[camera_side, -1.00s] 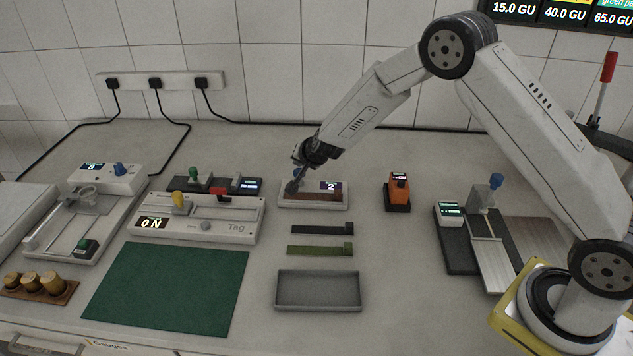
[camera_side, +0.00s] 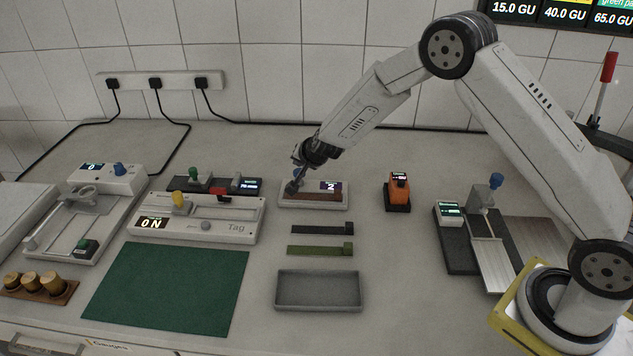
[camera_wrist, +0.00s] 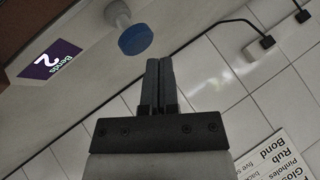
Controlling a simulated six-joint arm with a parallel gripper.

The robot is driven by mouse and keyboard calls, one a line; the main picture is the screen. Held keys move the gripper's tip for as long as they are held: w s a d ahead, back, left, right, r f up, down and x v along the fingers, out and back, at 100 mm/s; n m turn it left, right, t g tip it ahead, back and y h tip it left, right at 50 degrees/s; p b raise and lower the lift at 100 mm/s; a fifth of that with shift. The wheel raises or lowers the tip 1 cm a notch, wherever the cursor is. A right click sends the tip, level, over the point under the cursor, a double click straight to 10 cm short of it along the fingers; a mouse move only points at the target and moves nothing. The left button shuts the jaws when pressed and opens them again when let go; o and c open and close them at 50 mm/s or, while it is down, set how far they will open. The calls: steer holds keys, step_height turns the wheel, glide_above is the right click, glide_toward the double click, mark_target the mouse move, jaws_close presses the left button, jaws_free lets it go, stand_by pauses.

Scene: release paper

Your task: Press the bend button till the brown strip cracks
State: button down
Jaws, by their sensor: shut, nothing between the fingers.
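The bend tester (camera_side: 338,203) is a white block at the back middle of the bench. Its purple display reads 2, and in the wrist view the display (camera_wrist: 48,62) also shows the word Bends. The brown strip (camera_side: 322,196) lies along its top and looks whole, as far as I can see. The round blue button (camera_wrist: 136,40) stands out on a pale stem, just left of my fingertips in the wrist view. My gripper (camera_wrist: 160,62) is shut and empty, with a small gap to the button in that view.
A dark strip (camera_side: 322,230) and a green strip (camera_side: 320,250) lie in front of the tester, with a grey tray (camera_side: 319,305) beyond them. An orange device (camera_side: 398,190) stands to the right. The Tag machine (camera_side: 225,238) is close on the left.

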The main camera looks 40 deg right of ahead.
steer(key=shift+f, duration=1.4)
stand_by(1.9)
steer(key=shift+r, duration=1.35)
steer(key=shift+r, duration=0.15)
steer(key=shift+r, duration=2.4)
